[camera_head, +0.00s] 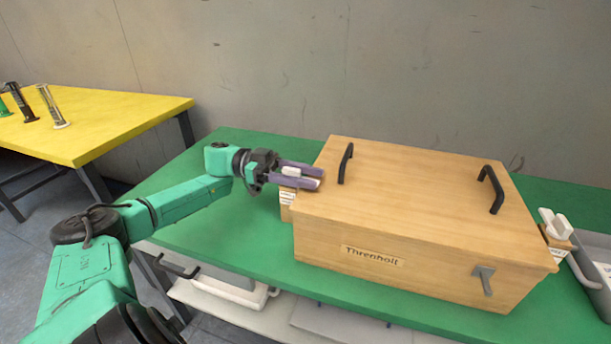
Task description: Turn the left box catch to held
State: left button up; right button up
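A wooden box (417,190) labelled "Threnholt" sits on the green table, with its lid down. The left box catch (291,171) is a white piece at the box's left side, above a small wooden block with a marked label (287,197). My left gripper (321,178) reaches in from the left, its purple fingers on either side of the catch. The gap is narrow, but I cannot see whether both fingers touch it. The fingers hide much of the catch, so its turn position is unclear. My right gripper is out of view.
The lid has two black handles (346,163) (491,189). A grey latch (484,280) is on the front, and another white catch (554,223) at the right end. A grey tray (592,280) lies far right. A yellow table (110,120) holds several cylinders. Green tabletop (215,235) left of the box is clear.

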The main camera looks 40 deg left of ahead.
pick_arm(q)
jog(key=shift+a, duration=0.1)
jog(key=shift+a, duration=0.2)
jog(key=b+v, duration=0.3)
jog(key=v, duration=1.1)
jog(key=shift+b, duration=0.3)
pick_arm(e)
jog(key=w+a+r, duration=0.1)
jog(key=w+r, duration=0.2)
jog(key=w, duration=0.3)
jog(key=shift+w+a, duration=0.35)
pick_arm(q)
jog(key=shift+s+r, duration=0.1)
